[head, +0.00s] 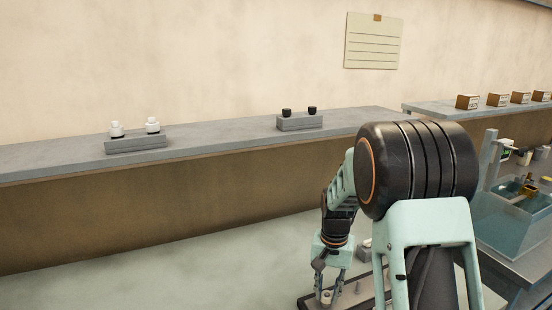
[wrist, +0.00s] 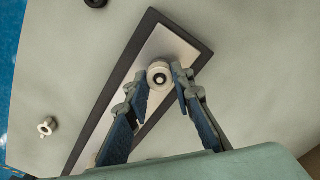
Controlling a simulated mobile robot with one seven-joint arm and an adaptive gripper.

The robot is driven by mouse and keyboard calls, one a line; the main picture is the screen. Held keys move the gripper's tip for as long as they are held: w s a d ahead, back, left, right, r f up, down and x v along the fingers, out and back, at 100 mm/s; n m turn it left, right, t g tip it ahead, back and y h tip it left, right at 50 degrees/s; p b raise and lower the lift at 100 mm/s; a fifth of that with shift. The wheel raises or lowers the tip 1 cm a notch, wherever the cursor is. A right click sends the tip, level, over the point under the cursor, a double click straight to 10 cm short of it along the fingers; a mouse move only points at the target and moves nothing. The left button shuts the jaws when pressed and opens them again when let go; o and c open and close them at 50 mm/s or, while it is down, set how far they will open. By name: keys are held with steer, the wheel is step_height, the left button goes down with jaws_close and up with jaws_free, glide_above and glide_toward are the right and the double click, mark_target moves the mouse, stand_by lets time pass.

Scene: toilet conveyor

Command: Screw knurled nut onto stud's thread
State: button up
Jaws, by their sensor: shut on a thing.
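My gripper (head: 327,296) points down over a flat plate with a dark border in the head view. In the wrist view my gripper (wrist: 163,78) has its two fingertips on either side of a round metal piece, which I take for the knurled nut (wrist: 159,68), and is shut on it. A bright round spot shows in the nut's middle; it may be the stud's end, but I cannot tell how far the thread is engaged. The stud below is hidden by the nut.
The plate (wrist: 184,45) has a pale top and lies on a grey surface. A small flanged metal part (wrist: 47,126) lies left of it, and a dark round part (wrist: 95,2) is at the top edge. A blue-walled tank (head: 510,222) stands at the right.

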steer(key=m, duration=0.5)
steer(key=shift+p, duration=0.4)
steer(key=shift+m, duration=0.6)
steer(key=m+p, duration=0.1)
steer(key=m, duration=0.2)
steer(key=shift+m, duration=0.4)
steer(key=o, duration=0.8)
steer(key=shift+c, duration=0.2)
steer(key=shift+p, duration=0.3)
